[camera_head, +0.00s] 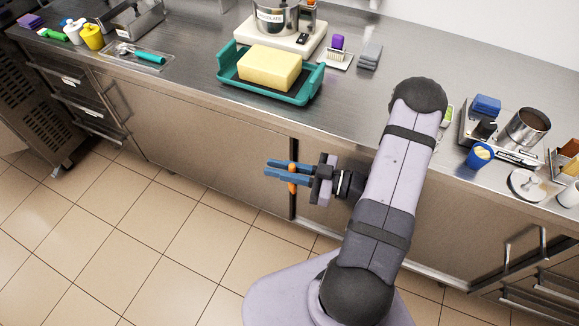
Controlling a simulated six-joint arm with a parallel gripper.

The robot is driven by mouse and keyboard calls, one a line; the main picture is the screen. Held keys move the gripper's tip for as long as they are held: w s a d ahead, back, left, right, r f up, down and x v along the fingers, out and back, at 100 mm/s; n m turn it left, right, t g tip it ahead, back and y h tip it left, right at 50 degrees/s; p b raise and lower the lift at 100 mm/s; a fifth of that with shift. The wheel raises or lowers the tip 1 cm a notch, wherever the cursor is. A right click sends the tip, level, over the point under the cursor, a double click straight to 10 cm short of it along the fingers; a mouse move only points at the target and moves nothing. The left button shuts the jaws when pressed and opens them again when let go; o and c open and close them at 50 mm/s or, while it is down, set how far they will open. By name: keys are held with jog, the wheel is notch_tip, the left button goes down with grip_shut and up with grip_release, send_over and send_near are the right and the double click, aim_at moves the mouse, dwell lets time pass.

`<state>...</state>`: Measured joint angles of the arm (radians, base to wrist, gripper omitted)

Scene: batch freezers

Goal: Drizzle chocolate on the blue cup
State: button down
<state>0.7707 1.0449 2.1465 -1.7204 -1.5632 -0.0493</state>
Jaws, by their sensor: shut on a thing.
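The blue cup (480,156) stands at the right of the counter, with something yellow inside it. A metal pot (273,16) with a partly readable label ending in "OLATE" stands on a white base at the back; its contents are out of view. Another metal pot (528,128) with brown content stands just right of the blue cup. My gripper (268,172) has blue fingers and is in front of the counter's edge, apart from both pots and the cup. It is shut on a small orange object (292,181), mostly hidden by the fingers.
A teal tray (227,72) with a yellow block sits at the counter's middle. Yellow and white bottles (92,37) stand far left. A white dish (526,185) lies at the right near the front edge. Counter left of the teal tray has bare room.

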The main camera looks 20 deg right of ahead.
jog(key=w+d+r+n+g+p, duration=0.1)
jog(key=d+r+p, duration=0.2)
jog(key=r+p, duration=0.35)
jog(key=w+d+r+n+p, duration=0.15)
jog(key=d+r+p, duration=0.25)
jog(key=r, duration=0.6)
jog(key=w+d+r+m+t+h+p, duration=0.1)
jog(key=w+d+r+m+t+h, duration=0.15)
jog(key=d, duration=0.75)
jog(key=w+d+r+m+t+h+p, duration=0.2)
jog(key=d+m+t+h, duration=0.15)
jog(key=d, duration=0.65)
jog(key=s+d+r+m+t+h, duration=0.25)
jog(key=d+h, duration=0.25)
jog(key=d, duration=0.5)
jog(key=s+d+r+m+t+h, duration=0.15)
jog(key=s+d+m+h, duration=0.3)
jog(key=d, duration=0.65)
jog(key=s+d+r+m+g+h, duration=0.2)
jog(key=s+d+h, duration=0.3)
jog(key=s+d, duration=0.2)
jog(key=s+d+r+m+g+h+p, duration=0.1)
jog(key=s+d+r+m+g+h, duration=0.1)
jog(key=s+d+h, duration=0.3)
jog(key=s+d+r+m, duration=0.1)
jog(key=s+d, duration=0.1)
jog(key=d, duration=0.2)
jog(key=shift+f, duration=0.15)
